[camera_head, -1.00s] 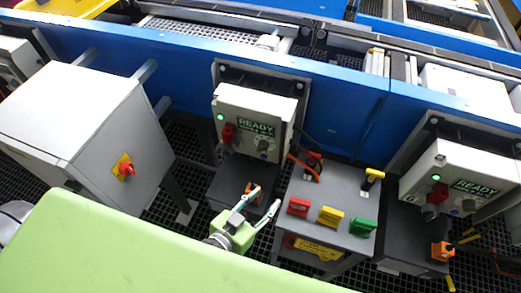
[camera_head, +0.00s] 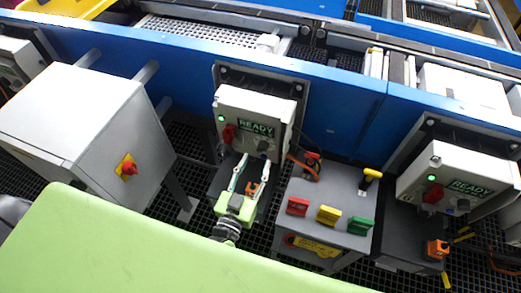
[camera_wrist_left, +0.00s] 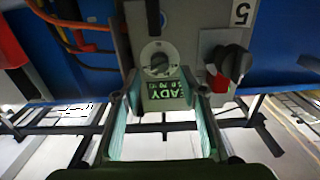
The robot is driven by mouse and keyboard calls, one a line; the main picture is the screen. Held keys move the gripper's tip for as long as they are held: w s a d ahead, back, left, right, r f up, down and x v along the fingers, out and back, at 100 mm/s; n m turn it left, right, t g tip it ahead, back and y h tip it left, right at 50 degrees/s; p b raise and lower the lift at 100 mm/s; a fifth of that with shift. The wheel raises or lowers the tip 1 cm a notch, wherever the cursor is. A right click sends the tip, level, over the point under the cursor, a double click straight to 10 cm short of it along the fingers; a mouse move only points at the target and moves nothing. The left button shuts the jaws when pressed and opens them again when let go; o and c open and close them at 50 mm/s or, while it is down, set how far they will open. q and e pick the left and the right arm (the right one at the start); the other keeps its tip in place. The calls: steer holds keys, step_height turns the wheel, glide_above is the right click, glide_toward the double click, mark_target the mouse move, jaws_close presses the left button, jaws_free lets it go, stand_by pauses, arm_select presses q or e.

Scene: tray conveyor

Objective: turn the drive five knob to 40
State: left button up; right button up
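The drive five box (camera_head: 270,101) is the white-grey box in the middle of the head view, mounted on the blue rail. In the left wrist view it appears upside down, with a "5" label (camera_wrist_left: 241,14). Its small dark round knob (camera_head: 263,146) sits below the READY display (camera_head: 256,128). In the left wrist view the knob (camera_wrist_left: 158,62) shows a dial ring, but its setting is too small to read. My left gripper (camera_head: 255,161) is open and empty, just below and in front of the box, fingers pointing at it. The knob appears ahead between the fingertips, apparently untouched. My right gripper is not in view.
A red-and-black switch (camera_wrist_left: 222,72) is beside the knob. To the right stands a grey console (camera_head: 333,192) with red, yellow and green buttons, then another READY box (camera_head: 466,170). A grey cabinet (camera_head: 75,115) with a red switch stands left. An orange cable (camera_head: 300,165) hangs nearby.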

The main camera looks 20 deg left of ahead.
mark_target(263, 148)
arm_select(q)
steer(key=w, duration=0.5)
steer(key=shift+d, duration=0.1)
steer(key=c, duration=1.1)
